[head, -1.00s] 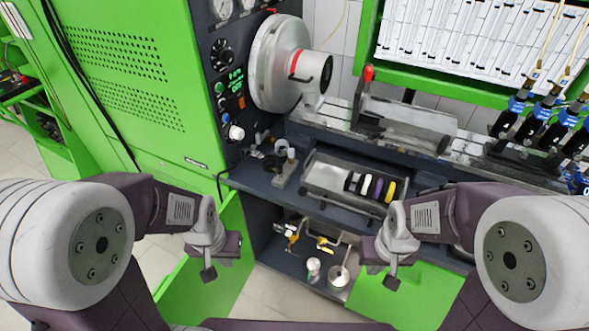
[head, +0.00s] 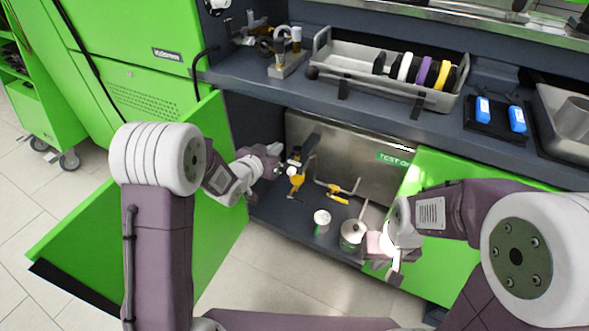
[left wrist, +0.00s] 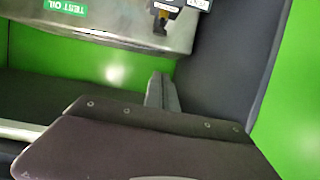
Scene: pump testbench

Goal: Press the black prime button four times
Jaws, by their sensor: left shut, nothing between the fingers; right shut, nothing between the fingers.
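The black prime button cannot be made out with certainty. A yellow and black fitting (head: 296,178) is mounted at the left of the open lower cabinet. A yellow and black part with a white label also shows at the top of the left wrist view (left wrist: 160,22). My left gripper (head: 275,152) is shut and empty, just left of the fitting in the head view. Its closed fingers (left wrist: 160,80) point toward the cabinet inside in the left wrist view, below the labelled part. My right gripper (head: 393,275) is shut and empty in front of the cabinet's right side.
A metal tank with a green TEST OIL label (head: 394,159) fills the cabinet's back. A second yellow valve (head: 336,190), a white cup (head: 321,220) and a metal can (head: 352,233) are inside. Open green doors stand left (head: 190,215) and right (head: 440,262). The bench edge (head: 300,98) overhangs.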

